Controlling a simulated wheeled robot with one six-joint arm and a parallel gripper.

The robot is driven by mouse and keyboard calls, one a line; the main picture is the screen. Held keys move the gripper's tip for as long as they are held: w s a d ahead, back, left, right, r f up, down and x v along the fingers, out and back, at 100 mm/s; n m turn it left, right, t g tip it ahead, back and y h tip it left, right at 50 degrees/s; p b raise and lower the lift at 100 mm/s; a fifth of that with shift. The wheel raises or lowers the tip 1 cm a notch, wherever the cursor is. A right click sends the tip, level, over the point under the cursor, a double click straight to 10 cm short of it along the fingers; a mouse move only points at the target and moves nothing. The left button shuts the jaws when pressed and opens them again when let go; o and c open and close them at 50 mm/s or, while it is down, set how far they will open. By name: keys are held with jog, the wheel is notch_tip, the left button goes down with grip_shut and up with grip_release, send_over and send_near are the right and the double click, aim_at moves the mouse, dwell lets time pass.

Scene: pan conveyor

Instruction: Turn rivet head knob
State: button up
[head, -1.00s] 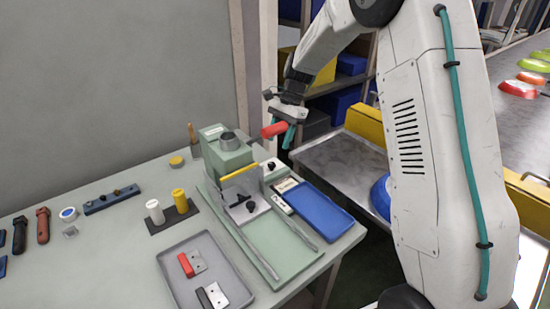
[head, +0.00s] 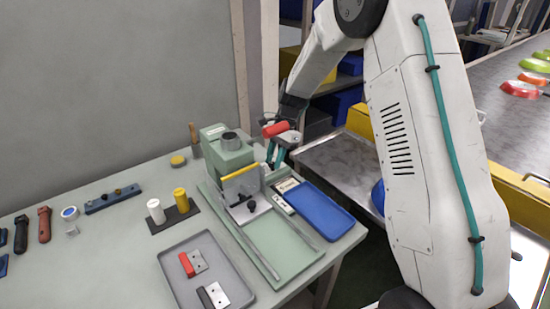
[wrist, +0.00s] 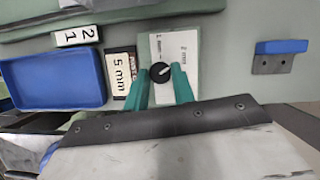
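The rivet head knob (wrist: 160,72) is round and black with a pale pointer line. It sits on a white scale plate (wrist: 185,50) marked 1 and 2 in the wrist view. My gripper (wrist: 161,73) has teal fingers, one on each side of the knob, with the tips close to it. The fingers are apart; I see no clear contact. In the head view my gripper (head: 276,164) hangs at the right side of the green rivet press (head: 232,158) and hides the knob.
A blue tray (head: 325,208) lies right of the press, beside a 5 mm card (wrist: 120,72) and a 2/1 card (wrist: 77,36). A grey tray (head: 225,252) with red and black handled parts lies in front. White and yellow cylinders (head: 181,199) stand left of the press.

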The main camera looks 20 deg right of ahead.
jog(key=shift+n, duration=0.4)
jog(key=n, duration=0.1)
jog(key=n+g, duration=0.1)
jog(key=n, duration=0.1)
jog(key=n+h, duration=0.1)
jog(key=shift+w+a+g, duration=0.15)
jog(key=shift+w+g, duration=0.1)
jog(key=shift+g, duration=0.05)
jog(key=n+h, duration=0.1)
jog(key=n, duration=0.3)
jog(key=n+g+h, duration=0.1)
jog(key=n, duration=0.2)
jog(key=shift+w+a+r+h, duration=0.1)
jog(key=shift+a+h, duration=0.15)
jog(key=shift+h, duration=0.05)
jog(key=o, duration=1)
jog(key=v, duration=0.7)
jog(key=shift+w+r, duration=0.15)
jog(key=shift+r, duration=0.15)
